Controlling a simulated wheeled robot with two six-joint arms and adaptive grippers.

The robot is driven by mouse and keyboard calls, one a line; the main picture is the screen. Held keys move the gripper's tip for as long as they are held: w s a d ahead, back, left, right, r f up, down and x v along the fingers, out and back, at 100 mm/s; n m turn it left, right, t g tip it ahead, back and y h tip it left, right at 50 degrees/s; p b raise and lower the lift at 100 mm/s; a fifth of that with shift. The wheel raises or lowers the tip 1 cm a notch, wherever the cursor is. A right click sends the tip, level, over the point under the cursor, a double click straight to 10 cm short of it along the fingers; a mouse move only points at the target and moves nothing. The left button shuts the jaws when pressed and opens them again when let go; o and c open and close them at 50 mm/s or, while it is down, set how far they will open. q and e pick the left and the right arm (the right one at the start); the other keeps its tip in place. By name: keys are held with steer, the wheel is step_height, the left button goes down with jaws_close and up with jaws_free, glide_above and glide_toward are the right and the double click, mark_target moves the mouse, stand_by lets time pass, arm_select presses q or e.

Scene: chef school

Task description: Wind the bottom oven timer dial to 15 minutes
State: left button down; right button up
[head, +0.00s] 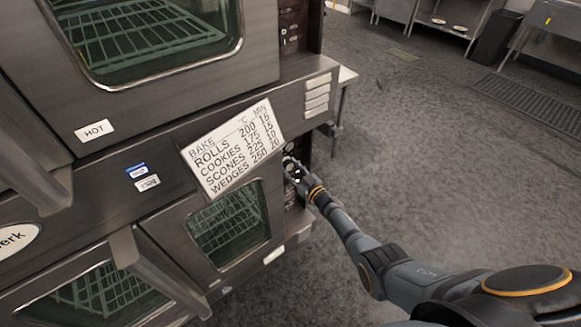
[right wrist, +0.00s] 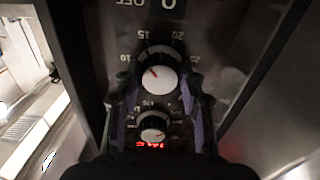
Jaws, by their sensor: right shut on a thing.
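The bottom oven's control panel is at its right edge in the head view, mostly hidden by my right gripper (head: 292,173). In the right wrist view the timer dial (right wrist: 160,82) is a white knob with a red pointer mark. Upside-down numbers 10, 15, 20 and 25 arc around it. The mark points up and left, roughly towards 15; the exact reading is hard to tell. My right gripper's fingers (right wrist: 160,92) stand on both sides of this dial, shut on it. My left gripper is not in view.
A second knob (right wrist: 152,134) with a red lit display sits below the dial in the wrist view. A bake card (head: 235,150) hangs on the oven front above the bottom oven's window (head: 230,222). Door handles (head: 165,275) stick out at left. The floor at right is clear.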

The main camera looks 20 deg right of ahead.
steer(key=shift+m, duration=0.7)
steer(key=o, duration=1.2)
steer(key=shift+c, duration=0.2)
steer(key=shift+s, duration=0.1)
steer(key=v, duration=1.1)
steer(key=shift+s+d, duration=0.15)
steer(key=shift+s, duration=0.2)
